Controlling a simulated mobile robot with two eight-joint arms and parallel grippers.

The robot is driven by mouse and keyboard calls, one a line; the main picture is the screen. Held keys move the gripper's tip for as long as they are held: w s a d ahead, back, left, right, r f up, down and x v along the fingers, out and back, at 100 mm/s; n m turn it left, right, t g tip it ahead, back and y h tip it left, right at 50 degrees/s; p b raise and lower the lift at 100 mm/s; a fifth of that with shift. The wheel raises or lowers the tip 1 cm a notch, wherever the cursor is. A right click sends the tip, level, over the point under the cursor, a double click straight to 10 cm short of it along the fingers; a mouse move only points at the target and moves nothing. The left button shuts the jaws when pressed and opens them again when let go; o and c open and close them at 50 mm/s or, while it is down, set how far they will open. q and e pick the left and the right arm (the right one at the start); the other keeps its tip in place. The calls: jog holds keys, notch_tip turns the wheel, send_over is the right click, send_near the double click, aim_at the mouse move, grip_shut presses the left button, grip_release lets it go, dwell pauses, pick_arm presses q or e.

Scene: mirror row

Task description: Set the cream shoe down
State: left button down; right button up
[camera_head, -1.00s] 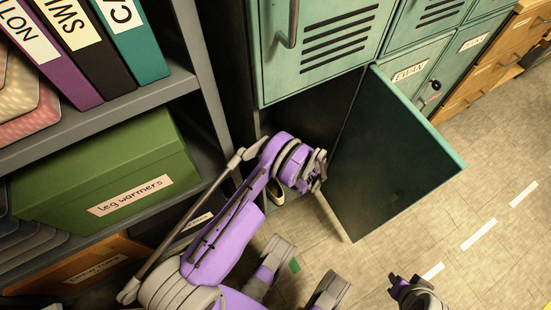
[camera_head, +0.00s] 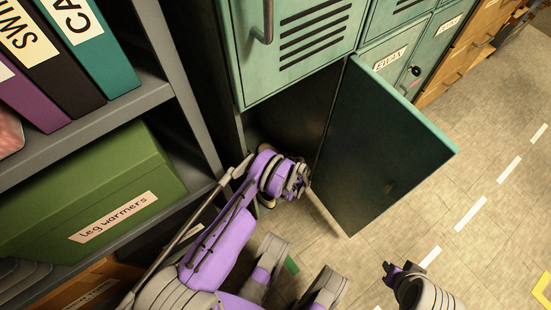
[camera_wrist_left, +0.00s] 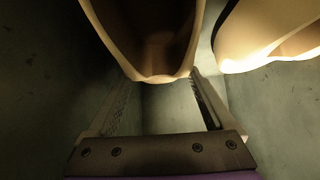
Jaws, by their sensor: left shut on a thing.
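My left gripper (camera_wrist_left: 155,95) is shut on a cream shoe (camera_wrist_left: 150,74), whose rim lies between the two fingers in the left wrist view. A second pale shoe (camera_wrist_left: 262,60) is close beside it on the right, over a greenish-grey surface. In the head view my left gripper (camera_head: 301,181) is at the opening of the low green locker (camera_head: 285,118), and the held shoe cannot be made out there. A small pale piece of a shoe (camera_head: 266,203) shows below the wrist; which shoe is unclear. My right gripper (camera_head: 391,270) is low on the right, away from the locker; its jaws are unclear.
The open locker door (camera_head: 385,150) stands right of my left gripper. A shelf rack with binders (camera_head: 50,55) and a green leg warmers box (camera_head: 90,195) stands at the left. The tiled floor (camera_head: 480,165) on the right is clear.

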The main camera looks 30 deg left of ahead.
pick_arm(q)
grip_release()
jog(key=shift+r, duration=0.1)
jog(key=p+v, duration=0.3)
jog(key=v, duration=0.9)
jog(key=shift+d, duration=0.1)
